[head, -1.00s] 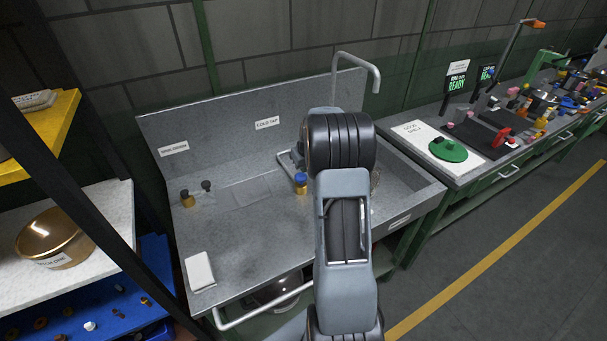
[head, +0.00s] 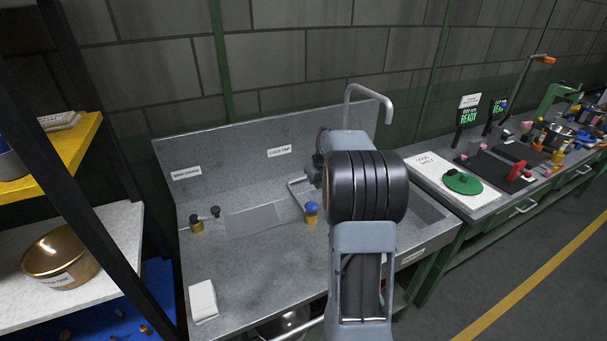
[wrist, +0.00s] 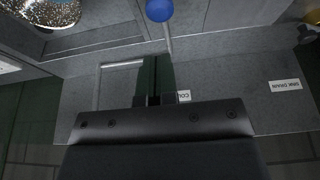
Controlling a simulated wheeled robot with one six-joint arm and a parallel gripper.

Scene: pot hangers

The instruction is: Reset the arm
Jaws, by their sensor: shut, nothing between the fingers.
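My gripper (wrist: 155,80) shows in the wrist view with its two dark green fingers together and nothing between them. It points toward the metal sink unit, near the bent grey rail (wrist: 118,64) and a partly hidden label (wrist: 184,96) on the backsplash. A round blue knob (wrist: 160,10) is beyond the fingertips, apart from them. In the head view my arm stands in front of the sink unit (head: 262,278), and its dark, ribbed joint hides the fingers. The blue-topped fitting (head: 311,213) is just left of that joint.
A tall curved tap (head: 369,93) rises behind my arm. A white block (head: 203,301) lies at the counter's front left. A shelf rack with a brass pot (head: 60,262) stands left. A green disc (head: 463,183) and cluttered bench are right. Open floor (head: 520,300) is at lower right.

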